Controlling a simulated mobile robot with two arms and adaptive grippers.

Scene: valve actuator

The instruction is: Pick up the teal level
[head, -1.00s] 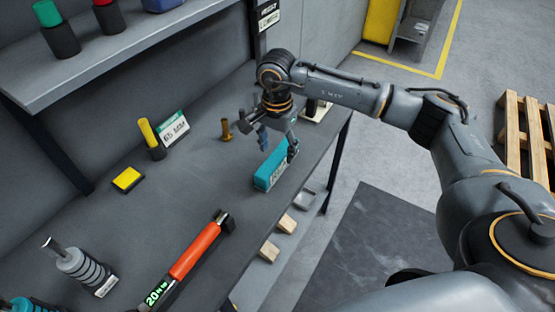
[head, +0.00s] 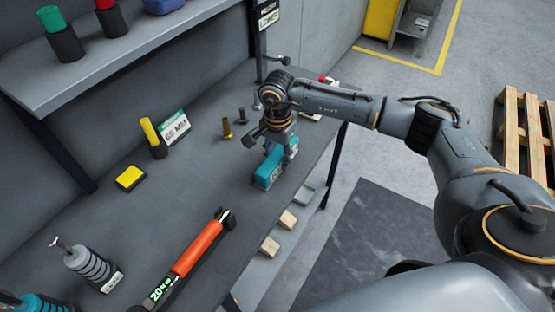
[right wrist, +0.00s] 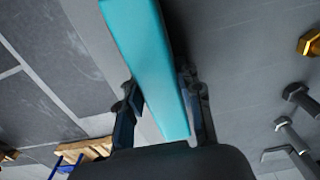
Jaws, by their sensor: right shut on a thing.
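The teal level (head: 268,174) is a short block near the right edge of the grey workbench in the head view. My right gripper (head: 281,151) is over it, with its fingers on either side of the block. In the right wrist view, the teal level (right wrist: 150,65) runs between the two fingers of the right gripper (right wrist: 162,112), which is shut on it. The head view does not clearly show whether the level touches the bench. My left gripper is not in view.
An orange tool (head: 196,247) with a green display lies on the bench. A brass bolt (head: 227,129) and a grey bolt (head: 242,116) stand behind the level. A yellow block (head: 130,178) lies further left. Wooden blocks (head: 287,219) sit below the bench edge.

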